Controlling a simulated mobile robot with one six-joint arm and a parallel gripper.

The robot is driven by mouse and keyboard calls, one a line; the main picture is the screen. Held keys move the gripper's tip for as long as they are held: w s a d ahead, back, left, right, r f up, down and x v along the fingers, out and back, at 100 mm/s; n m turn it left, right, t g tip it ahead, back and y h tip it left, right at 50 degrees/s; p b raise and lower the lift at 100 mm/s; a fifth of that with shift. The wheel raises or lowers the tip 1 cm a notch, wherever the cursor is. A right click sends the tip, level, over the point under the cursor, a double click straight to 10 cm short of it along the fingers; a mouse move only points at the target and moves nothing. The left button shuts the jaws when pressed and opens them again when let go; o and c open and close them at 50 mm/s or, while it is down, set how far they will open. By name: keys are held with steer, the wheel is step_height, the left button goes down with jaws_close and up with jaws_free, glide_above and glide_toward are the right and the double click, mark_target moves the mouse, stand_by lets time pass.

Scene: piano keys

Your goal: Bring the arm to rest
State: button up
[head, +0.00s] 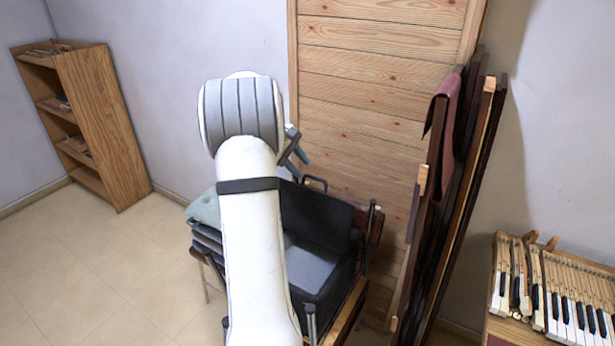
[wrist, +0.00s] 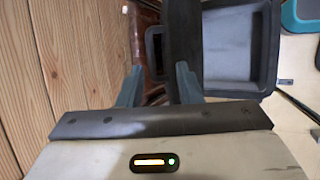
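My arm, white with a grey ribbed joint, reaches up through the middle of the head view. My gripper (wrist: 158,84) shows in the wrist view with its two blue-grey fingers spread apart and nothing between them. In the head view my gripper is mostly hidden behind the arm, and only a dark part shows at the joint's right side. Beyond the fingers in the wrist view is a dark box-like thing (wrist: 235,90). The gripper appears apart from it.
A dark open case (head: 318,225) sits on stacked chairs behind my arm. Dark wooden boards (head: 455,200) lean against the wood-panelled door (head: 380,75). A piano keyboard (head: 560,300) is at lower right. A wooden shelf (head: 105,125) stands left, with free floor (head: 90,260) before it.

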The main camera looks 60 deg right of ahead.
steer(key=w+a+r+t+y, duration=0.1)
steer(key=w+a+r+t, duration=0.15)
steer(key=a, duration=1.15)
steer(key=w+a+r+t, duration=0.2)
steer(key=w+a+r, duration=0.15)
steer(key=a, duration=1.15)
steer(key=s+a+t+y, duration=0.1)
steer(key=s+a, duration=0.3)
steer(key=a, duration=0.3)
steer(key=s+a+f+t+y, duration=0.1)
steer(key=s+a, duration=0.3)
steer(key=a, duration=0.4)
steer(key=s+a+f+n+t+y, duration=0.1)
steer(key=s+a+y, duration=0.1)
steer(key=a, duration=0.6)
steer(key=shift+s+a+f, duration=0.2)
steer(key=shift+s+f, duration=0.05)
steer(key=shift+s, duration=0.65)
steer(key=shift+s+t, duration=0.1)
steer(key=shift+t, duration=0.15)
